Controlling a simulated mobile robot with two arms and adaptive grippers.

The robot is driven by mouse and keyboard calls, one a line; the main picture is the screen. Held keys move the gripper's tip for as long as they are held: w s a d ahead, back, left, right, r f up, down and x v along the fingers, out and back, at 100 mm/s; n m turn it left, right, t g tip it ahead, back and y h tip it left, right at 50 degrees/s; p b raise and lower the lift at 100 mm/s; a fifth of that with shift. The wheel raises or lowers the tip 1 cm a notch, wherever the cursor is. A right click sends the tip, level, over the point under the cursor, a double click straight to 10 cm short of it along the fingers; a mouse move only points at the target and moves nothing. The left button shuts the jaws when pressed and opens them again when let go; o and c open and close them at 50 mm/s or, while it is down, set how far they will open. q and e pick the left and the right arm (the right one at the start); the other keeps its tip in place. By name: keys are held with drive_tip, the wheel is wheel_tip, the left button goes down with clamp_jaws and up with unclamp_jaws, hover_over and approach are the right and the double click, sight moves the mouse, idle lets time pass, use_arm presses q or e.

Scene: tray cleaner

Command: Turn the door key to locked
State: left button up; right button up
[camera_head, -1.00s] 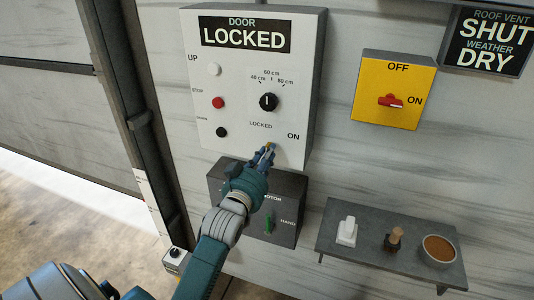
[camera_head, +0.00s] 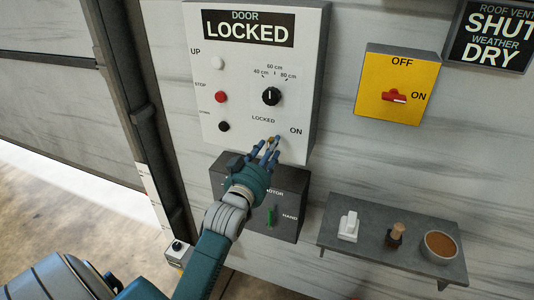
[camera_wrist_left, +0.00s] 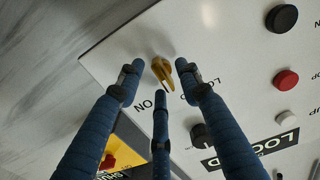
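The yellow door key (camera_wrist_left: 162,70) sits in the white door panel (camera_head: 205,60). In the left wrist view its grip slants towards the side of the LOCKED label, with the ON label to the left. The display (camera_head: 247,29) reads DOOR LOCKED. My left gripper (camera_head: 270,143) is at the lower part of the panel, in front of the key. In the left wrist view (camera_wrist_left: 160,80) its blue fingers are spread around the key, with gaps between them and it. In the head view the fingers mostly hide the key. My right gripper is not in view.
The panel also has a black dial (camera_head: 271,96) and white, red and black buttons (camera_head: 221,97). A dark motor box (camera_head: 290,205) with a green switch is just below. A yellow switch box (camera_head: 397,85) and a shelf (camera_head: 400,262) with small items are to the right.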

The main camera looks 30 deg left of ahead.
use_arm(q)
drive_tip(key=v, duration=1.2)
drive_tip(key=shift+w, duration=0.1)
drive_tip(key=s+d+f+m+g+h+b, duration=0.1)
drive_tip(key=s+d+f+g+b, duration=0.15)
drive_tip(key=f, duration=1.25)
drive_tip(key=s+d+f+g+h+b, duration=0.1)
drive_tip(key=d+f+g+b, duration=0.15)
drive_tip(key=f, duration=1.35)
drive_tip(key=s+d+f+m+g+h+b, duration=0.15)
drive_tip(key=d+f, duration=0.25)
drive_tip(key=f, duration=1.1)
drive_tip(key=s+d+f+m+g+b, duration=0.3)
drive_tip(key=s+f+g, duration=0.5)
drive_tip(key=s+f, duration=1.8)
drive_tip(key=s+f+g+b, duration=0.2)
drive_tip(key=s+f, duration=0.4)
drive_tip(key=s, duration=0.3)
drive_tip(key=shift+s+a, duration=0.35)
drive_tip(key=shift+a, duration=0.05)
drive_tip(key=shift+h, duration=0.25)
